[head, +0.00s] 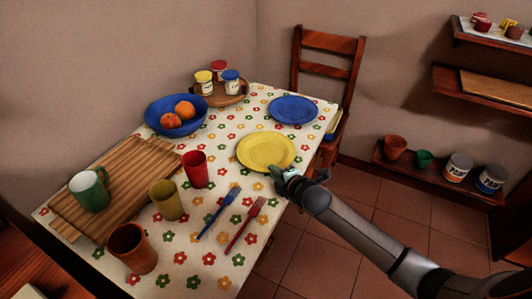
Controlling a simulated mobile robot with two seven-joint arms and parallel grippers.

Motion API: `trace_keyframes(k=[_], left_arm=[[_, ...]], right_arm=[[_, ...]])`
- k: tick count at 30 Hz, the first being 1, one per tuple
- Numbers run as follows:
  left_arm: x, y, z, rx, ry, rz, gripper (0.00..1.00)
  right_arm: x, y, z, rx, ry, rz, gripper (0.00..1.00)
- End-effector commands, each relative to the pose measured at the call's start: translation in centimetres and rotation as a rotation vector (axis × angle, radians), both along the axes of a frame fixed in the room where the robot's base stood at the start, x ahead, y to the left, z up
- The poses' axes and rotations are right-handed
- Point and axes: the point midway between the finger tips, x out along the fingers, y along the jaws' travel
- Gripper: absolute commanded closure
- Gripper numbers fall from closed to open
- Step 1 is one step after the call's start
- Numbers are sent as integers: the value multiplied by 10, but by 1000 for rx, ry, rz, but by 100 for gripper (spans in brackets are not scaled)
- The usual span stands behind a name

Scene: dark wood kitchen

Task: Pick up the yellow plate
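The yellow plate (262,149) lies on the flowered tablecloth, near the table's right edge, in the head view. My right arm comes in from the lower right. My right gripper (276,171) is at the plate's near right rim, touching or almost touching it. The gripper is small and partly hidden by its own wrist, so I cannot tell whether its fingers are open or closed on the rim. The plate looks flat on the cloth. My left gripper is not in view.
A blue plate (293,109) lies behind the yellow one. A blue fork (220,209) and red fork (245,224) lie in front. A red cup (195,169), yellow cup (166,199) and blue fruit bowl (165,125) stand left. A chair (327,68) stands behind the table.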

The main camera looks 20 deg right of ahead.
Motion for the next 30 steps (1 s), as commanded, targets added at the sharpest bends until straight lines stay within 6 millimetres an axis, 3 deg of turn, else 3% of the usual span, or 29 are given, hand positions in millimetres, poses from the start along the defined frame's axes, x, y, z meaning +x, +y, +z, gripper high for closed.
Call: trace_keyframes(k=[3,30], left_arm=[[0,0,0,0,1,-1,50],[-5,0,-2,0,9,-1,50]], right_arm=[[0,0,0,0,0,0,100],[-1,0,-2,-1,4,-1,100]])
